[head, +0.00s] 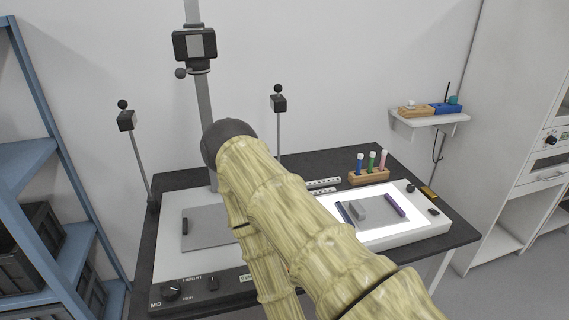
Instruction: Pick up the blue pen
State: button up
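A thin dark-blue stick, which looks like the blue pen (343,212), lies on the lit white panel (410,228), left of a grey block (359,210). A second blue upright piece (360,161) stands in a wooden rack (369,177) beside a green and a pink one; I cannot tell whether it is a pen. My arm crosses the middle of the head view and covers part of the table. My gripper is not visible, so its distance from the pen cannot be told.
A purple stick (395,205) lies right of the grey block. A blue shelf (40,160) stands at left, a small wall shelf (429,119) at right.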

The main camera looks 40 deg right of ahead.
aim_at(360, 155)
jog(key=u, duration=1.9)
jog(key=k, duration=2.35)
jog(key=z, duration=1.25)
